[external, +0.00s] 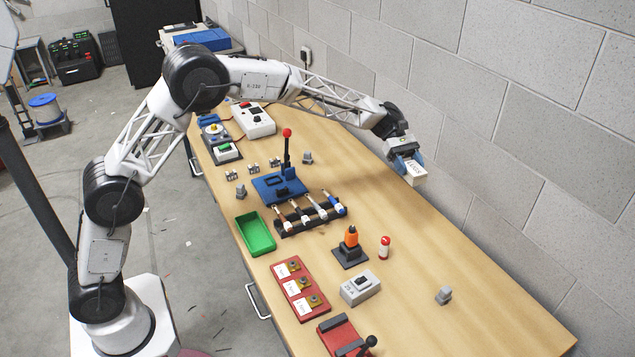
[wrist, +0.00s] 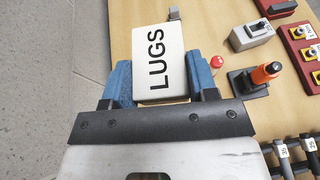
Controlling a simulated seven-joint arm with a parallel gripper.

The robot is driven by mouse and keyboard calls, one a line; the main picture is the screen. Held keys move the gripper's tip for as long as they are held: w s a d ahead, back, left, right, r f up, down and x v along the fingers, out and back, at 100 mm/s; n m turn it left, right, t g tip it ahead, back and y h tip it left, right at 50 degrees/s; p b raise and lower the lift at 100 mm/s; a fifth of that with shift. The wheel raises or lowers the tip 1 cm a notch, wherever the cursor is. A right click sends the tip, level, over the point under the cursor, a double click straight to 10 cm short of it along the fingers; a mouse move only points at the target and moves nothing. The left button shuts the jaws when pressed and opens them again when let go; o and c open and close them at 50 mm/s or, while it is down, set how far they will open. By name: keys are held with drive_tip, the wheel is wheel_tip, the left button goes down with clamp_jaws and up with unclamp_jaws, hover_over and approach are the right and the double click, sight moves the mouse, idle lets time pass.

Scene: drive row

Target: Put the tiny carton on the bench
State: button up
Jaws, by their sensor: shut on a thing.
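The tiny carton (external: 413,171) is a small white box, and its label reads "LUGS" in the wrist view (wrist: 160,62). My gripper (external: 407,168) is shut on it, with a blue finger on each side of the carton. In the external view the carton hangs near the back edge of the bench, by the block wall; whether its underside touches the wood cannot be told. The wooden bench (external: 480,270) runs beneath, and its bare top also shows in the wrist view (wrist: 205,25).
On the bench stand a blue lever fixture (external: 278,187), a green tray (external: 256,234), an orange-handled tool on a dark base (external: 350,247), a red-and-white cylinder (external: 384,247) and a grey switch box (external: 361,288). The right part of the bench top is mostly clear. The block wall (external: 520,120) borders the back.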

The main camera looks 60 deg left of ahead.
sight(408, 162)
drive_tip(key=r, duration=0.2)
drive_tip(key=a+r, duration=0.1)
drive_tip(key=r, duration=0.2)
drive_tip(key=s+a+r+n+t+y, duration=0.1)
drive_tip(key=s+a+n+t, duration=0.2)
drive_tip(key=a, duration=0.7)
drive_tip(key=s+a+r+n+t+y, duration=0.1)
drive_tip(key=s+a+n+t, duration=0.25)
drive_tip(key=a, duration=0.75)
drive_tip(key=s+a+n+t+y, duration=0.1)
drive_tip(key=s+a+n+t, duration=0.25)
drive_tip(key=a, duration=0.65)
drive_tip(key=s+a+f+n+t+y, duration=0.2)
drive_tip(key=s+a+n+t+y, duration=0.55)
drive_tip(key=s+a, duration=1.8)
drive_tip(key=shift+d+f+n+g+y, duration=0.1)
drive_tip(key=shift+f+n+g+y, duration=0.3)
drive_tip(key=shift+f, duration=3.45)
drive_tip(key=shift+d+f+n+g+y, duration=0.15)
drive_tip(key=shift+f+g+y, duration=0.4)
drive_tip(key=shift+f, duration=3.3)
drive_tip(key=shift+d+f+n+g+y, duration=0.1)
drive_tip(key=shift+f+n+g+y, duration=0.35)
drive_tip(key=shift+f, duration=3.4)
drive_tip(key=shift+w, duration=0.1)
